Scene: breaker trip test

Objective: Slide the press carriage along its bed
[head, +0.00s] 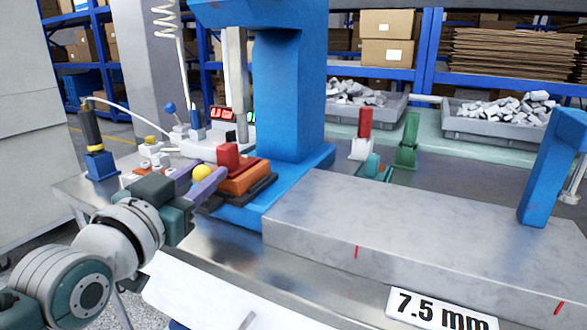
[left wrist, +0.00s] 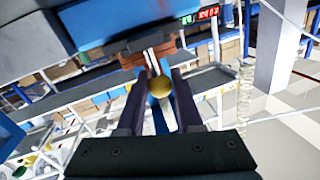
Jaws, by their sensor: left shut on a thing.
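The press carriage (head: 246,178), an orange-brown block with a red piece on top, sits on a dark bed (head: 250,195) at the foot of the blue press frame (head: 290,100). A yellow ball knob (head: 201,173) sticks out from its near left side. My left gripper (head: 199,181) reaches in from the lower left and is shut on the knob, with its purple fingers on either side. In the left wrist view the knob (left wrist: 159,87) shows between the fingers, with the carriage (left wrist: 150,50) beyond it. My right gripper is in neither view.
A long grey block (head: 400,225) with red marks and a "7.5 mm" label (head: 440,310) fills the right front. A blue upright (head: 555,165) stands at its far right. Red (head: 364,125) and green (head: 407,140) parts stand behind. Grey bins (head: 490,125) of pale pieces lie farther back.

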